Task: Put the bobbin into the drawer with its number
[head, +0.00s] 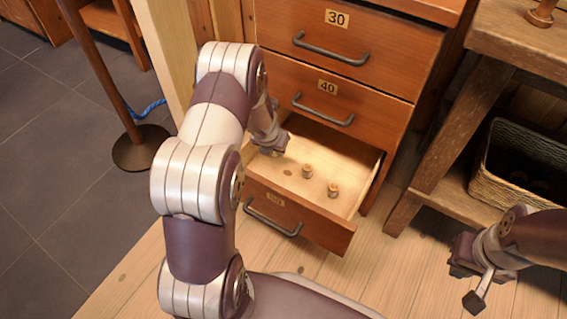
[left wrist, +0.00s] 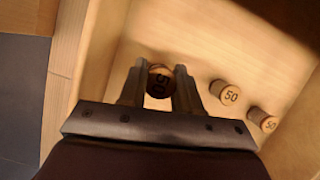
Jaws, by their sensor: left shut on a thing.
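The bottom drawer (head: 327,235) is pulled open; its label is too small to read surely. My left gripper (head: 279,151) reaches down into its left part. In the left wrist view the left gripper (left wrist: 159,88) is shut on a bobbin (left wrist: 159,80) whose end reads 50. In the head view that bobbin is hidden or too small to make out. Two more bobbins, a nearer-left one (head: 307,171) and another (head: 333,190), stand on the drawer floor; in the left wrist view both read 50. My right gripper (head: 469,287) is open and empty at the lower right.
Above are shut drawers labelled 40 (head: 318,95) and 30 (head: 330,45). A wooden bench (head: 440,160) with a wicker basket (head: 485,187) stands at the right. A round-based stand (head: 140,152) is at the left. The drawer's middle floor has free room around the two bobbins.

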